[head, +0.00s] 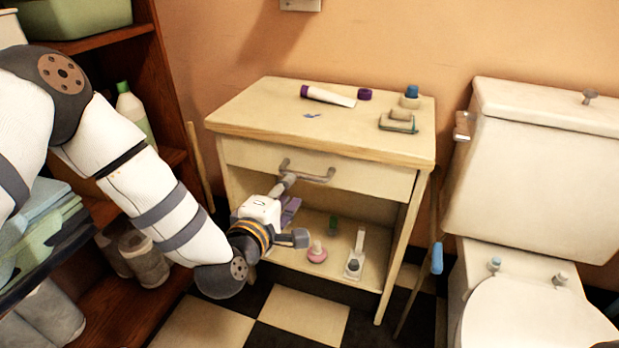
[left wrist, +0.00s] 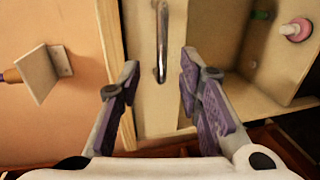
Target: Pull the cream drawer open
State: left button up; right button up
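The cream drawer (head: 375,180) is in the upper part of a small cream cabinet, and its front looks flush with the cabinet. Its grey bar handle (head: 318,178) shows in the head view, and the handle also shows in the left wrist view (left wrist: 162,40). My left gripper (head: 291,192) is in front of the drawer, near the handle's left end. In the left wrist view its purple-padded fingers (left wrist: 158,72) are apart, with the handle ahead of the gap between them. Nothing is held. My right gripper is not in view.
The cabinet top (head: 260,105) holds a tube (head: 330,97), a purple cap (head: 365,94) and a soap dish (head: 398,124). Below the drawer, an open shelf (head: 370,267) holds a pink item (head: 317,253). A toilet (head: 545,170) stands right; a wooden shelf (head: 180,105) stands left.

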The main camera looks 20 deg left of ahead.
aim_at(303, 177)
pick_arm(q)
jog(key=b+x, duration=0.2)
jog(key=x, duration=0.7)
jog(key=shift+w+f, duration=0.15)
jog(key=shift+w, duration=0.15)
jog(key=shift+c, duration=0.4)
grip_shut()
